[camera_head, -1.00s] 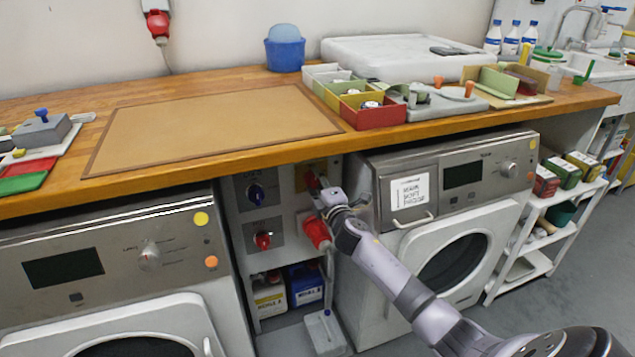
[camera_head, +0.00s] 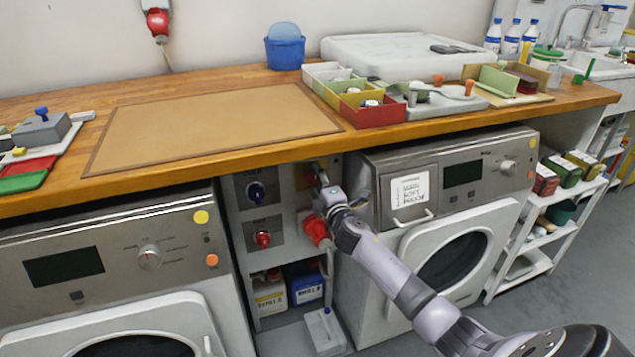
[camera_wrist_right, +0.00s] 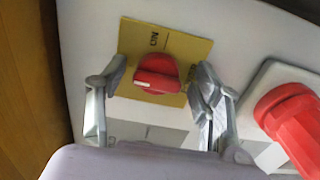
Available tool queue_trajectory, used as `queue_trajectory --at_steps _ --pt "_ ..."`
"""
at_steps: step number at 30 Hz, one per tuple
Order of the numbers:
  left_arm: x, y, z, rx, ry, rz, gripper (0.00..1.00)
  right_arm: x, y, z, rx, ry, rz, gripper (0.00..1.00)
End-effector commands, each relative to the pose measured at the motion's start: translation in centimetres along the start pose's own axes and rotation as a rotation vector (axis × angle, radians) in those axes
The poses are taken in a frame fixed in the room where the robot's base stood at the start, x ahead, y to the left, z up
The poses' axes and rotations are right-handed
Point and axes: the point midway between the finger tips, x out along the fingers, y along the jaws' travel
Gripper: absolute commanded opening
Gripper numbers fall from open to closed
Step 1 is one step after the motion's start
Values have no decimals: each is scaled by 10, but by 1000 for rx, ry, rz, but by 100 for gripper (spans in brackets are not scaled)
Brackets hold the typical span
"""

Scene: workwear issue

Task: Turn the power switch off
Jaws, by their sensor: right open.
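The power switch is a red rotary knob (camera_wrist_right: 155,74) on a yellow plate (camera_wrist_right: 190,47) in the right wrist view. An ON label shows on the plate above the knob, and a pale mark sits at the knob's lower left. My right gripper (camera_wrist_right: 162,76) is open, with one finger on each side of the knob; I cannot tell whether either touches it. In the head view my right gripper (camera_head: 322,182) is at the grey panel under the counter and hides most of the switch. My left gripper is not in view.
A red plug (camera_head: 317,231) sits just below the gripper and shows at right in the wrist view. A blue knob (camera_head: 256,193) and another red knob (camera_head: 263,239) are on the panel's left. Washing machines flank the panel; the wooden counter (camera_head: 400,137) overhangs it.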

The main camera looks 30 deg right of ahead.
Motion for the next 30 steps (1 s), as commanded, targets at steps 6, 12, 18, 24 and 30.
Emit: queue_trajectory --at_steps 6,12,18,24,30 --pt "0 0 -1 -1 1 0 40 0 1 0 2 0 1 62" --pt "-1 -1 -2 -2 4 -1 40 -8 0 0 1 0 1 62" --pt "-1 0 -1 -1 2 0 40 -42 -1 0 1 1 -1 62" --pt "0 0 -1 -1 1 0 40 -83 -1 0 1 2 -2 62" --pt "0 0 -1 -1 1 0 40 -111 -1 0 1 1 -1 62"
